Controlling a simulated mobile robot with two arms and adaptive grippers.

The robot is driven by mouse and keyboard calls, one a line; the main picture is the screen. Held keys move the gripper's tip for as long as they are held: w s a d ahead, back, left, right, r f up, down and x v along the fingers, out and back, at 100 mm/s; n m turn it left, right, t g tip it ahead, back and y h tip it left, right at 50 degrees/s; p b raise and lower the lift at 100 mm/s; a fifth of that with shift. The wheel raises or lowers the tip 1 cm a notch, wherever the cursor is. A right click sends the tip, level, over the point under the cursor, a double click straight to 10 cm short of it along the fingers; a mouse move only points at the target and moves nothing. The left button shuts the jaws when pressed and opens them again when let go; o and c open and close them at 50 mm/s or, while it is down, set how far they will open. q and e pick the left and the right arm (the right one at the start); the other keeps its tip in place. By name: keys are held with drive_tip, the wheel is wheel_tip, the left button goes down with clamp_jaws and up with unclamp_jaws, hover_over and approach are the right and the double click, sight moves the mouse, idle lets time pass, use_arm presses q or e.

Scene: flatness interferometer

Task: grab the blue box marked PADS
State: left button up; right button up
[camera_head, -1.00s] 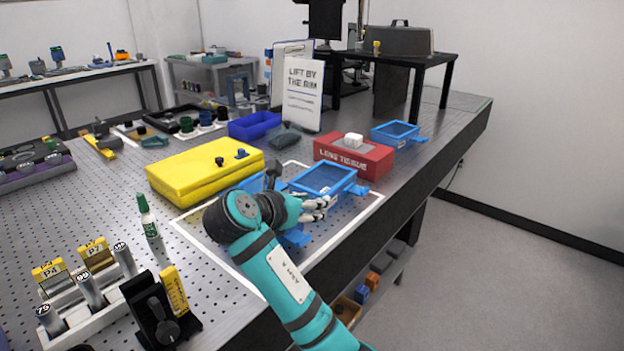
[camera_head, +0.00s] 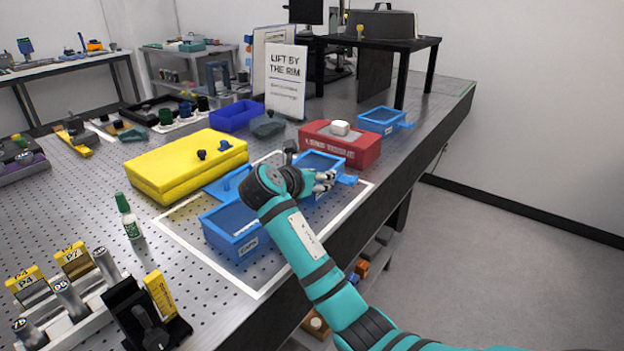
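Several blue boxes are in view, and I cannot read PADS on any label. The near blue box (camera_head: 222,234) sits inside the white outline, left of my arm, with a small label on its front. A second blue box (camera_head: 312,160) is just behind my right gripper (camera_head: 326,181), its front partly hidden. A third blue box (camera_head: 382,119), also labelled, stands farther back at the right. My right gripper is at the second box's near side; its fingers are small and I cannot tell their opening or contact. My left gripper is not in view.
A red lens tissue box (camera_head: 352,152) stands behind the second blue box. A sign (camera_head: 286,85) reads "LIFT BY THE RIM". The table's right edge is close to my arm.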

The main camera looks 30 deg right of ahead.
drive_tip(key=shift+w+d+f, duration=0.1)
drive_tip(key=shift+w+d, duration=0.15)
drive_tip(key=shift+d, duration=0.05)
drive_tip(key=x, duration=0.3)
drive_tip(key=shift+w+d, duration=0.2)
drive_tip(key=shift+w, duration=0.25)
drive_tip(key=shift+w+d+f, duration=0.15)
drive_tip(key=shift+d, duration=0.15)
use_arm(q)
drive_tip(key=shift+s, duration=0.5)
use_arm(e)
drive_tip(key=c, duration=0.7)
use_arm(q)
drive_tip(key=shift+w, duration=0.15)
use_arm(e)
clamp_jaws()
